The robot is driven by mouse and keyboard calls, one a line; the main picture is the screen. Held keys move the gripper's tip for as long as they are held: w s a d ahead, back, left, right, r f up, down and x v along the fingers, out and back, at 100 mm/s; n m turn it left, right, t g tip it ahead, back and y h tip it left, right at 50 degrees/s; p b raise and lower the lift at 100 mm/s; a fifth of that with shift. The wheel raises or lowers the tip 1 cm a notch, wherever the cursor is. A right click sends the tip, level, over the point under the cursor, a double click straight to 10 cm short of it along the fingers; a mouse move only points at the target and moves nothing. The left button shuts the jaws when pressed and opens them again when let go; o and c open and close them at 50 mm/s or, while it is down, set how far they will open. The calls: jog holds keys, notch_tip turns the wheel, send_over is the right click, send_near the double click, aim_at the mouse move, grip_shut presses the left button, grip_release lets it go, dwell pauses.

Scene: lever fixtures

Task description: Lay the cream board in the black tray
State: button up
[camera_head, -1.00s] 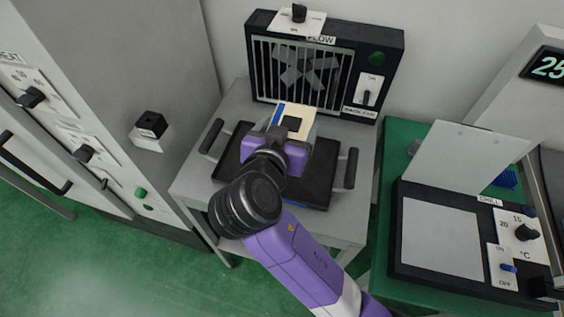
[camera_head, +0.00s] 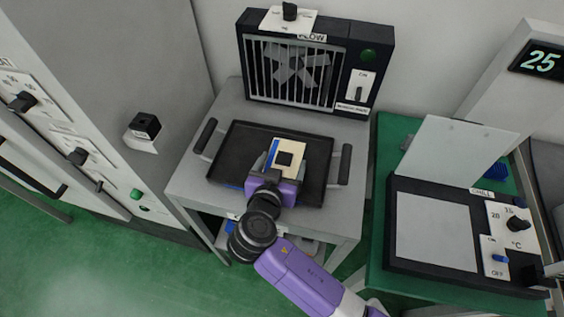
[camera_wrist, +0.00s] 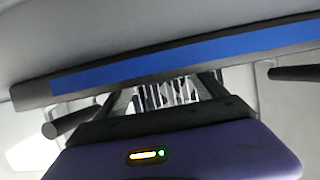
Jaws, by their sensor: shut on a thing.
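The cream board (camera_head: 292,146) is a small pale plate with a black square on it, over the right middle of the black tray (camera_head: 232,148) in the head view. My gripper (camera_head: 280,173) is shut on the board's near part. The board is within the tray's outline; I cannot tell whether it touches the floor. The tray is wide and shallow, with a dark handle at each side, on a grey table.
A barred fan unit (camera_head: 300,68) stands behind the tray on the grey table (camera_head: 180,187). A grey cabinet with knobs stands at the left. A chill plate unit (camera_head: 437,232) with a raised lid sits on a green bench at the right. The tray's left part is bare.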

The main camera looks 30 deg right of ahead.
jog(key=shift+f+b, duration=0.2)
jog(key=shift+b, duration=0.1)
jog(key=o, duration=1.5)
jog(key=shift+r, duration=0.1)
jog(key=shift+r+p, duration=0.2)
jog(key=shift+p, duration=0.1)
jog(key=b+v, duration=0.1)
jog(key=v, duration=1.1)
jog(key=shift+b, duration=0.3)
